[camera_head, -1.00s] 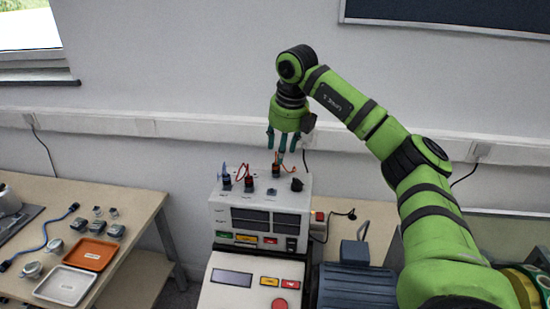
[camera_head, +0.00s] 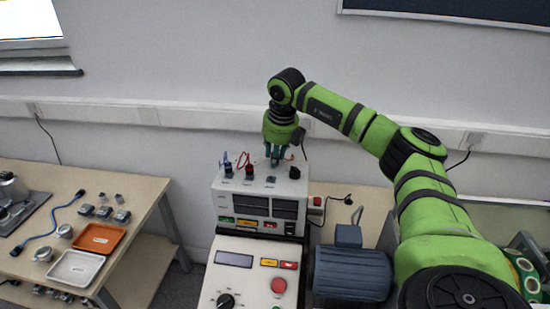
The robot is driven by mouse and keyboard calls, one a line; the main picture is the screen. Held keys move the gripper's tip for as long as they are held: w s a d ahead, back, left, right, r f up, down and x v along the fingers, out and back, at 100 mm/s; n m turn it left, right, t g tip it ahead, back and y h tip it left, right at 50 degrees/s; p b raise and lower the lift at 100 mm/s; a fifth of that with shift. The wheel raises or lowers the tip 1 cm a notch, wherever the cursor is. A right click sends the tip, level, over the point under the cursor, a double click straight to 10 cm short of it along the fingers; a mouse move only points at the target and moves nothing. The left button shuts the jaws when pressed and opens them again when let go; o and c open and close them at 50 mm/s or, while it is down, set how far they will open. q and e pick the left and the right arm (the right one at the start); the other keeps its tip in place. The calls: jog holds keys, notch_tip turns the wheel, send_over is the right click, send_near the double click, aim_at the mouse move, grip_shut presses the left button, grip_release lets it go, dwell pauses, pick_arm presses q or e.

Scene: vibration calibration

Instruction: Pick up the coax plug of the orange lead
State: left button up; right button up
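The orange lead (camera_head: 243,157) arcs above the top of the grey instrument box (camera_head: 222,188). One end runs to a dark plug (camera_head: 249,171) standing on the box; the other end passes toward my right gripper. My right gripper (camera_head: 275,160) points straight down at the back part of the box top, with its teal fingers around the place of the lead's other plug. The fingers hide that plug, and I cannot tell whether they grip it or are only around it. My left gripper is not in view.
A blue lead's plug (camera_head: 228,169) stands left on the box, and a black knob (camera_head: 294,173) right. In front is a console with a red button (camera_head: 279,285). A blue motor (camera_head: 350,272) stands at right. The left table holds orange (camera_head: 98,238) and white trays (camera_head: 75,267).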

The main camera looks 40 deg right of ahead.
grip_shut()
jog(key=shift+r, duration=0.15)
jog(key=shift+w+d+r+b, duration=0.1)
jog(key=shift+w+r+b, duration=0.1)
jog(key=shift+r+b, duration=0.45)
jog(key=b+v, duration=0.1)
jog(key=v, duration=0.1)
jog(key=shift+s+d+r, duration=0.15)
jog(key=shift+s+r, duration=0.1)
jog(key=shift+r, duration=0.1)
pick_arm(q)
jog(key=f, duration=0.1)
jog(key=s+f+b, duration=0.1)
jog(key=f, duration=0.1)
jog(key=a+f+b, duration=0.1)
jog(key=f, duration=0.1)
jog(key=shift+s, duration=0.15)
pick_arm(e)
jog(key=s+r, duration=0.7)
jog(key=s, duration=0.4)
jog(key=shift+d, duration=0.15)
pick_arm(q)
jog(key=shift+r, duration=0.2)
pick_arm(e)
jog(key=shift+r, duration=0.15)
